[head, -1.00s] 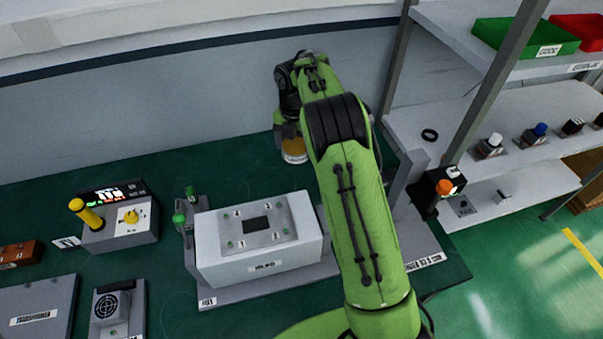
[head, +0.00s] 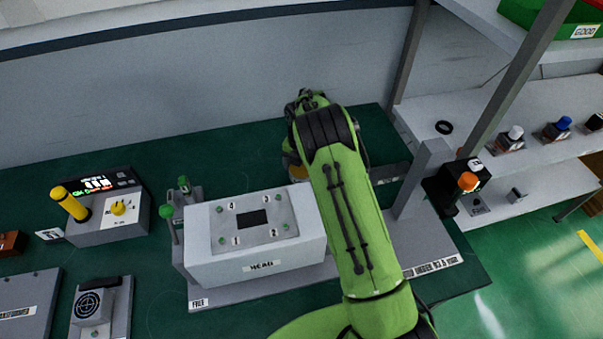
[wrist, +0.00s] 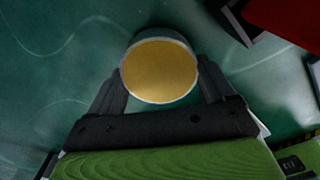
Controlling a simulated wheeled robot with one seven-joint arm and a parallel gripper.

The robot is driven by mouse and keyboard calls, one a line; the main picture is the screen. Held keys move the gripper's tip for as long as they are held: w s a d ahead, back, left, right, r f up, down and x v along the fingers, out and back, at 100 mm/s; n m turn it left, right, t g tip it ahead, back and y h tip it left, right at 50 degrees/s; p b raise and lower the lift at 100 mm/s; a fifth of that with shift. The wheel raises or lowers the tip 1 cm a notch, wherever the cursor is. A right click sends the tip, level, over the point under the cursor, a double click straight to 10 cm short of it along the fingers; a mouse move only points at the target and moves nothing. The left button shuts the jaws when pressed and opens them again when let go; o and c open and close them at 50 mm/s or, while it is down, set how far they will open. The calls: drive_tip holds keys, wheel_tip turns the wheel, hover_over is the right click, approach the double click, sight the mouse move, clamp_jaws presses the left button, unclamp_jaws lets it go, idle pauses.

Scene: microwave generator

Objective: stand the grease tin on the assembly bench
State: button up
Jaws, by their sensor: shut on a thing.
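The grease tin (wrist: 158,70) is a round, pale-rimmed tin with a golden-yellow top, seen from above in the wrist view. My gripper (wrist: 160,88) is shut on it, with one dark finger on each side. In the head view a small yellow part of the tin (head: 294,168) shows to the left of my arm; the rest is hidden. The assembly bench (head: 235,150) has a dark green top, and the tin is over its back part, behind the grey HEAD block. I cannot tell whether the tin's base touches the bench.
The HEAD block (head: 255,250) stands on a grey plate in front of the tin. A control box with a yellow lever (head: 103,210) is at left. A shelf unit (head: 480,125) and an orange-topped black device (head: 460,183) are at right. Green bench left of the tin is clear.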

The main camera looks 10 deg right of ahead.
drive_tip(key=shift+f, duration=1.2)
drive_tip(key=o, duration=1.1)
wheel_tip(320, 180, up, 12)
wheel_tip(320, 180, up, 12)
drive_tip(key=m+t, duration=0.2)
drive_tip(key=m, duration=0.6)
hover_over(301, 170)
drive_tip(key=s, duration=0.6)
drive_tip(key=s+r+m+t+y, duration=0.1)
drive_tip(key=s+r+m, duration=0.6)
drive_tip(key=s, duration=0.2)
drive_tip(key=s+m+t, duration=0.1)
drive_tip(key=s+m, duration=0.3)
drive_tip(key=s, duration=0.2)
drive_tip(key=s+m, duration=0.5)
drive_tip(key=s, duration=0.2)
drive_tip(key=s+f+m+t+h, duration=0.1)
drive_tip(key=s+m, duration=0.3)
drive_tip(key=s, duration=0.3)
drive_tip(key=shift+d+t+p, duration=0.25)
drive_tip(key=shift+t+p, duration=0.05)
drive_tip(key=shift+p, duration=0.1)
